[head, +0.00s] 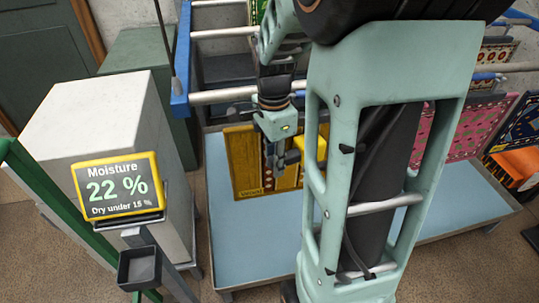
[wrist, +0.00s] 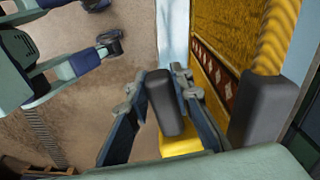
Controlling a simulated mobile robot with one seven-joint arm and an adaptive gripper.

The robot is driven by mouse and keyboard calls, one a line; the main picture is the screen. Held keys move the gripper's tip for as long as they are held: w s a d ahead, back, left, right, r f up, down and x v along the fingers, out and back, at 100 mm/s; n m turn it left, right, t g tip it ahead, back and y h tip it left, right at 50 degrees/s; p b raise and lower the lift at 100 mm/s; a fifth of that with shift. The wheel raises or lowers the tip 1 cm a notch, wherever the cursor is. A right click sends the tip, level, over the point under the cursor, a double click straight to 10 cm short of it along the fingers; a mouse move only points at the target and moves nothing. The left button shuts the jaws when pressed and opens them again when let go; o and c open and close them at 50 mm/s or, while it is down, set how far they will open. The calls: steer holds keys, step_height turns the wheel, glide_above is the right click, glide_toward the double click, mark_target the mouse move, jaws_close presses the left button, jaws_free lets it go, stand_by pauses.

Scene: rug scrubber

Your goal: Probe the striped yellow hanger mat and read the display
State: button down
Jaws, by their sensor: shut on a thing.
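The striped yellow mat (head: 243,160) hangs from a rail over the blue tray, left of my arm's large link; it also shows in the wrist view (wrist: 215,45), with a red and white diamond band. My gripper (head: 280,158) is in front of the mat. In the wrist view my gripper (wrist: 155,95) is shut on a yellow and dark grey probe (wrist: 163,103), close beside the mat. I cannot tell whether the probe's tip touches it. A yellow coiled cord (wrist: 276,40) runs at the right. The yellow-framed display (head: 117,187) reads "Moisture 22 %, Dry under 15 %".
A white cabinet (head: 95,115) stands behind the display. A dark, empty-looking holder (head: 140,268) sits below it. The pale blue tray (head: 245,245) spans the floor under the rails. A pink patterned mat (head: 432,140) and other mats hang at right, beside an orange stack (head: 518,165).

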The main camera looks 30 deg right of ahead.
steer(key=shift+w+d+r, duration=0.2)
steer(key=shift+w, duration=0.6)
steer(key=shift+s, duration=0.1)
